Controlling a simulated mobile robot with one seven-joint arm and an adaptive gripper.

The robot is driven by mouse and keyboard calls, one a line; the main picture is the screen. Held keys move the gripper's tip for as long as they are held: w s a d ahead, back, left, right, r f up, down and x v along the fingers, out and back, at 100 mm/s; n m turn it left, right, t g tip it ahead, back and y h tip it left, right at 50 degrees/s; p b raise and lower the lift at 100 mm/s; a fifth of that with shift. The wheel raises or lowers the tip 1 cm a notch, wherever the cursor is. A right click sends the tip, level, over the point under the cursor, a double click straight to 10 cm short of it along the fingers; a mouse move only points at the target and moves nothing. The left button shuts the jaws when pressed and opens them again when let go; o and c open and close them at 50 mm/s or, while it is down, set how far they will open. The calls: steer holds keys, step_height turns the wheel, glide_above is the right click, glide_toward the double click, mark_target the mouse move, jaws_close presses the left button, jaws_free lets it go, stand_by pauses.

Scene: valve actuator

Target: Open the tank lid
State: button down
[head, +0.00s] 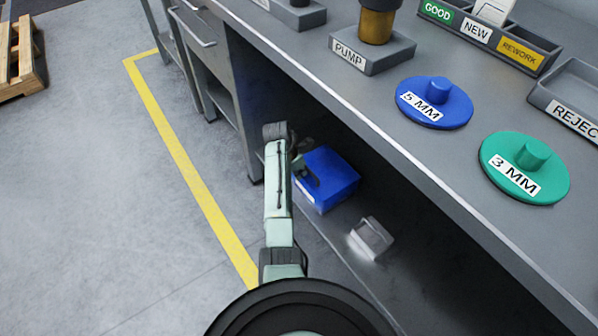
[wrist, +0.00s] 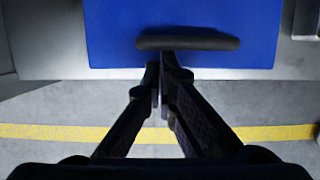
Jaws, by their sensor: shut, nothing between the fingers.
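The tank is a blue box (head: 338,183) on the low shelf under the bench. Its flat blue lid (wrist: 225,18) fills the top of the wrist view and looks closed. A dark bar handle (wrist: 205,43) lies across the lid near its edge. My gripper (wrist: 161,70) is shut and empty, its fingertips just below the handle in the wrist view. I cannot tell whether they touch it. In the head view my arm reaches under the bench to the tank's left side, and the dark gripper partly hides the tank there.
A grey metal box with a handle (head: 371,238) stands on the shelf right of the tank. The bench top (head: 300,52) overhangs the shelf. It carries a blue 5 MM disc (head: 420,108), a green 3 MM disc (head: 545,180) and a PUMP block (head: 372,57).

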steer(key=shift+r, duration=0.15)
steer(key=shift+w+d+r+g+y+p, duration=0.15)
steer(key=shift+r+g+y+p, duration=0.1)
steer(key=shift+r+p, duration=0.4)
steer(key=shift+w+d+r+g+y+p, duration=0.15)
steer(key=shift+r+y+p, duration=0.1)
steer(key=shift+r+p, duration=0.4)
steer(key=w+d+r+p, duration=0.6)
steer(key=d+r, duration=0.3)
steer(key=r, duration=0.2)
steer(key=shift+w, duration=0.2)
steer(key=shift+a, duration=0.1)
stand_by(0.3)
